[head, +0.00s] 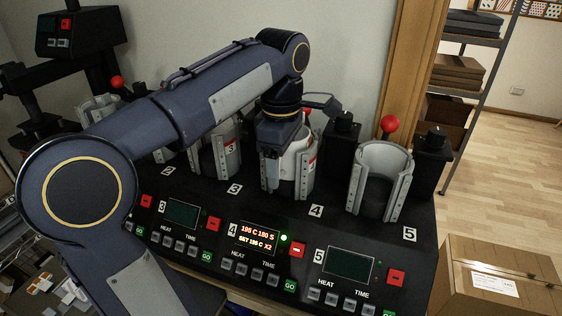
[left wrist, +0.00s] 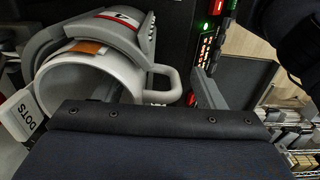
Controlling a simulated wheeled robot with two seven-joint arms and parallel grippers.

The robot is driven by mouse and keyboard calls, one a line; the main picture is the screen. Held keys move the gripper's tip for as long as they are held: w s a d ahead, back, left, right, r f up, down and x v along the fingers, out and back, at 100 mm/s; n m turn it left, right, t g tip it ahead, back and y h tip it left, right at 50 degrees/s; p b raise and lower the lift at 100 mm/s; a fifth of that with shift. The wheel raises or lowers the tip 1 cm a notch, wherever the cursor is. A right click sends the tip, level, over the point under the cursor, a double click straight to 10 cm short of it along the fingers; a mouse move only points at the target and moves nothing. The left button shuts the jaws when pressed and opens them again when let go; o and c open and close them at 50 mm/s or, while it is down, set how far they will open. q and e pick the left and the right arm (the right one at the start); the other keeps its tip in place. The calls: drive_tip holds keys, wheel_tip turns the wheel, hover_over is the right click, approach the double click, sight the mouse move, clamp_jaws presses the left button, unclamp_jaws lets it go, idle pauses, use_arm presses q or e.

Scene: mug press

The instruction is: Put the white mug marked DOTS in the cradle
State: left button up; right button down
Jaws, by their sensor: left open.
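The white mug (left wrist: 75,85) sits in the cradle (left wrist: 125,22) in the left wrist view, its handle (left wrist: 165,85) pointing right. A white tag reading DOTS (left wrist: 27,118) shows beside it at the left edge. In the head view the mug (head: 299,146) is in the grey cradle at station 4 (head: 305,178), partly hidden by my left gripper. My left gripper (head: 273,170) points down at the front of this cradle, open. My right gripper is not in view.
Station 5's cradle (head: 377,182) stands empty at the right, with a red-knobbed lever (head: 390,124) behind. Station 3's cradle (head: 217,158) stands left of my gripper. Station 4's display (head: 258,236) is lit beside a green light. A cardboard box (head: 500,280) stands at the lower right.

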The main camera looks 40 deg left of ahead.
use_arm(q)
wheel_tip(320, 180, up, 8)
drive_tip(key=shift+f+p, duration=0.1)
drive_tip(key=shift+p, duration=0.35)
idle(0.6)
